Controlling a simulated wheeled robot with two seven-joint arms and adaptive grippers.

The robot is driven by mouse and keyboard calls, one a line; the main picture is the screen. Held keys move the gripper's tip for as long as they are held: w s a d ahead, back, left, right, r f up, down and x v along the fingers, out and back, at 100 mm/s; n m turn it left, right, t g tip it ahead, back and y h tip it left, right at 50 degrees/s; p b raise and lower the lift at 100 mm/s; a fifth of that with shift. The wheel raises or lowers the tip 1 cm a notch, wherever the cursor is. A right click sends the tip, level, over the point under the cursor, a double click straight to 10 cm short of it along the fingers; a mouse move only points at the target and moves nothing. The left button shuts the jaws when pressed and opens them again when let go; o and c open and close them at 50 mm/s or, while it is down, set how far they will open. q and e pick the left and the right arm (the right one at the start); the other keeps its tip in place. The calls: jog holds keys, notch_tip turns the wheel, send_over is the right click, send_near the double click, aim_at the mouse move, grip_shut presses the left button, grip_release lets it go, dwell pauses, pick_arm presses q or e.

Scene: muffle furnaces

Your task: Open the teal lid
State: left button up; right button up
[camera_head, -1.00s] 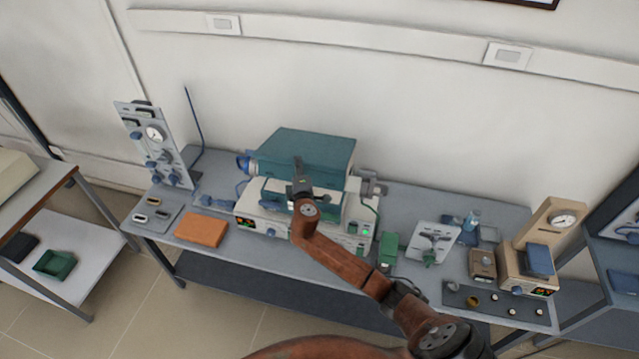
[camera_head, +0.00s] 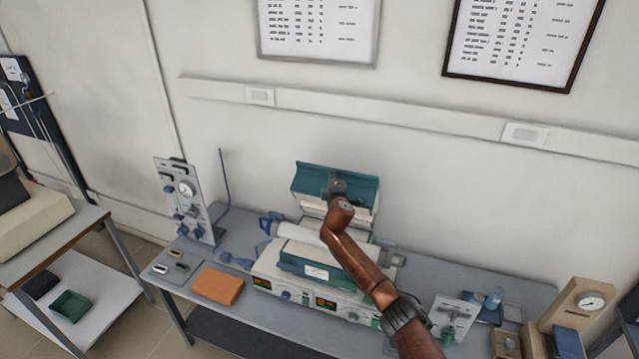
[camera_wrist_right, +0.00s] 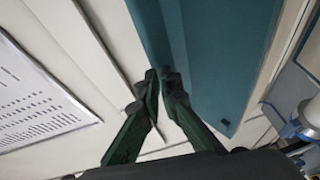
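The teal lid (camera_head: 306,180) of the muffle furnace (camera_head: 265,272) stands tilted up at the back, with a pale inner side and a gap above the furnace body. My right gripper (camera_head: 337,187) is at the front of the lid in the head view, its tips partly hidden by its own wrist. In the right wrist view, the gripper's fingertips (camera_wrist_right: 161,78) are drawn together in front of the teal lid (camera_wrist_right: 215,55), and nothing is seen held between them. My left gripper is out of view.
An orange block (camera_head: 217,286) lies left of the furnace, and a gauge panel (camera_head: 186,199) stands behind it. A white stand (camera_head: 452,316) and a gauge unit (camera_head: 580,305) are at the right. Framed sheets hang on the wall above the lid.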

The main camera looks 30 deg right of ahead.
jog(key=o, duration=0.3)
jog(key=shift+s+d, duration=0.1)
jog(key=shift+d, duration=0.15)
jog(key=o, duration=0.3)
jog(key=shift+f, duration=0.15)
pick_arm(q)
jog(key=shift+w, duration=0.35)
pick_arm(e)
jog(key=shift+a, duration=0.1)
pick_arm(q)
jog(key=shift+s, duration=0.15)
pick_arm(e)
jog(key=v, duration=1.2)
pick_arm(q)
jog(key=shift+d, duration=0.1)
